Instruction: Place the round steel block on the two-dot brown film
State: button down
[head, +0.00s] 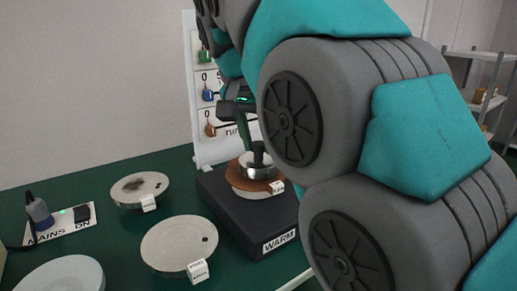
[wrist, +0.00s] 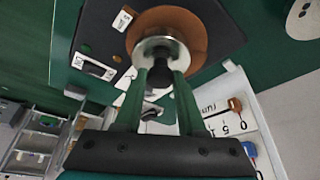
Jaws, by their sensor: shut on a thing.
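My gripper (wrist: 160,76) is shut on the dark knob (wrist: 158,78) of the round steel block (wrist: 152,47), its green fingers on either side. In the head view the steel block (head: 258,168) is upright over a brown disc (head: 240,182), partly hidden by my arm. The brown disc (wrist: 196,28) reaches out beyond the block in the wrist view. I cannot tell whether the block touches it or hangs just above. The disc sits on a black box (head: 228,212) marked WARM. I see no dots on the brown surface.
Two pale round plates (head: 180,244) (head: 140,187) with white tags stand left of the box, and another disc (head: 62,275) is at the lower left. A mains switch panel (head: 60,222) lies at the left. A white board (head: 205,120) with coloured knobs stands behind.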

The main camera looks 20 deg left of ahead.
jog(key=shift+f, duration=0.45)
jog(key=shift+f, duration=0.2)
jog(key=c, duration=0.5)
grip_release()
jog(key=shift+r, duration=0.15)
